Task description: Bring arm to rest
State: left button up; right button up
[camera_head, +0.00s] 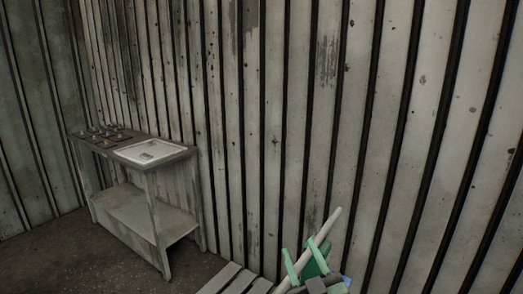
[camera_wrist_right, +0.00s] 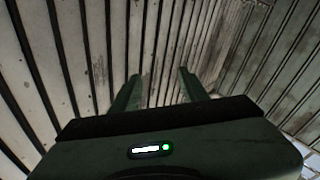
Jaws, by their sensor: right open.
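My right gripper (camera_head: 306,260) shows at the bottom of the head view, its green fingers pointing up and apart, with nothing between them. In the right wrist view its two dark green fingers (camera_wrist_right: 160,92) stand apart with only the wall behind them. A pale rod (camera_head: 329,227) slants up beside the right gripper in the head view; I cannot tell what it belongs to. My left gripper is not in view.
A worn workbench (camera_head: 131,210) stands against the slatted wall (camera_head: 272,110) at the left. A white tray (camera_head: 181,153) and several small parts (camera_head: 98,132) lie on its top. A slatted surface (camera_head: 233,279) is at the bottom, close to the right gripper. Floor (camera_head: 70,255) at lower left is clear.

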jog(key=s+d+f+m+g+h, duration=0.45)
jog(key=d+f, duration=0.25)
jog(key=f, duration=0.4)
jog(key=s+d+f+g, duration=0.2)
jog(key=s+f+g, duration=0.5)
jog(key=s, duration=0.6)
jog(key=s+d+f+g, duration=0.35)
jog(key=s+f, duration=0.45)
jog(key=s, duration=0.5)
notch_tip(320, 180, down, 27)
jog(key=s+g, duration=0.2)
jog(key=s, duration=0.1)
jog(key=s+d+f+g, duration=0.1)
jog(key=s+d+f, duration=0.1)
jog(key=s+f, duration=1.3)
jog(key=shift+s+f+n, duration=0.25)
jog(key=shift+s+n, duration=0.2)
jog(key=shift+s, duration=0.1)
